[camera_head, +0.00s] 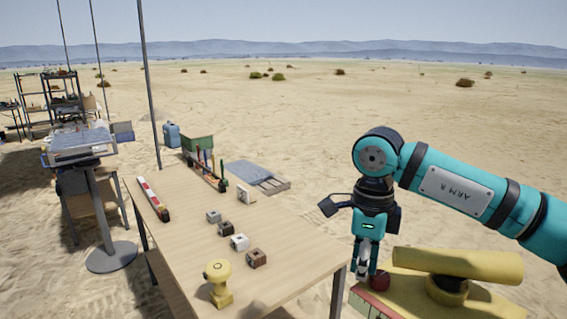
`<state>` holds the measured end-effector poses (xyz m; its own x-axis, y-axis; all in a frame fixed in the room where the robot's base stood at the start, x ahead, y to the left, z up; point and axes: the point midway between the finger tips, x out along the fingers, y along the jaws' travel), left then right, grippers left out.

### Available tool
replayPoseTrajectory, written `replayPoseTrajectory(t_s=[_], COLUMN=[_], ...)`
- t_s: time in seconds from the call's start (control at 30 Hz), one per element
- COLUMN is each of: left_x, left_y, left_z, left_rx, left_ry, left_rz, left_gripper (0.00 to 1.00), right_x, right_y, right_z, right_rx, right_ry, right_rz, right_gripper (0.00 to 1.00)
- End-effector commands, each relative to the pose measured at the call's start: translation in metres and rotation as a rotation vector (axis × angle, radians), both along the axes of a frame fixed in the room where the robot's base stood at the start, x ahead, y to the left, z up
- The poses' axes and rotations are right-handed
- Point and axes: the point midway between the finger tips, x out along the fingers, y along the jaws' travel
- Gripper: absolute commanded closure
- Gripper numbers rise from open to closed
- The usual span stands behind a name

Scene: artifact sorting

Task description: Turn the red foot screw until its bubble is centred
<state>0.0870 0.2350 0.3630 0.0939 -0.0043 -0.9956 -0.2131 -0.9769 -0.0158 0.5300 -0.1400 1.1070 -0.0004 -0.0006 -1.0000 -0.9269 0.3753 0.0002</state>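The red foot screw (380,281) is a small round red knob at the left end of a yellow instrument's base (410,300), low on the right. A thick yellow tube (458,263) lies across the instrument's top. My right gripper (366,277) points down, its fingertips right beside the red screw. The fingers look close together, but I cannot tell whether they grip the screw. The bubble cannot be made out. My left gripper is not in view.
A wooden table (180,220) left of the instrument holds several small cubes, a yellow object (219,283), a red-and-white bar (152,199) and a rack of tools (207,172). A pole (149,85) rises behind it. Open sand lies beyond.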

Motion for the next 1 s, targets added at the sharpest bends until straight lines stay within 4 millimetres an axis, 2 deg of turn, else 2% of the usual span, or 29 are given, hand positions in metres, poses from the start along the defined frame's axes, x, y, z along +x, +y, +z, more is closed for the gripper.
replayPoseTrajectory(t_s=[1.0], left_x=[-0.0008], left_y=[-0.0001], left_z=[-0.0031], left_rx=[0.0], left_ry=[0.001], left_rz=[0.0], left_gripper=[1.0], right_x=[-0.0003], right_y=[-0.0069], right_z=[-0.001], right_rx=[-0.001], right_ry=[0.003], right_rz=[-0.001], right_gripper=[1.0])
